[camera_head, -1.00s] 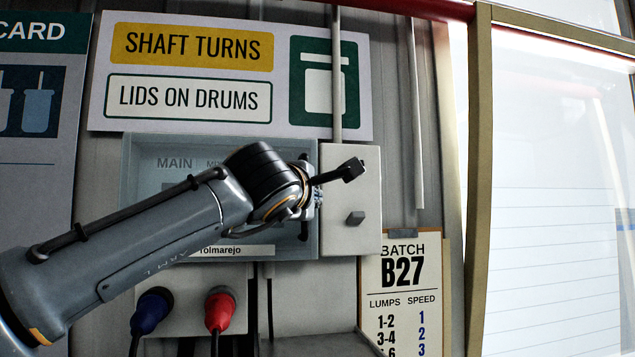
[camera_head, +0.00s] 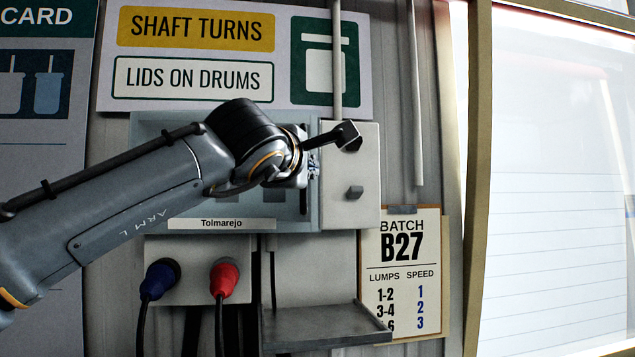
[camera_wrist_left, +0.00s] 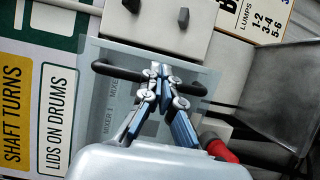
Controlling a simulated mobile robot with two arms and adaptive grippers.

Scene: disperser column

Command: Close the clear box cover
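The clear box cover (camera_head: 148,205) is a see-through bluish panel on the grey wall unit. It lies flat or nearly flat over the face; I cannot tell if a gap remains. Its black bar handle (camera_head: 303,203) stands near its right edge and crosses the left wrist view (camera_wrist_left: 115,70). My left gripper (camera_head: 312,167) is at the middle of the handle. In the left wrist view its fingers (camera_wrist_left: 163,78) come together around the bar, hiding its middle. My left forearm hides much of the cover. My right gripper is not in view.
A grey box with a dark knob (camera_head: 355,192) adjoins the cover's right side. Below are a blue plug (camera_head: 160,278) and a red plug (camera_head: 223,278) with cables. A grey shelf (camera_head: 325,325) juts out at lower right of them. A batch card (camera_head: 402,270) hangs right.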

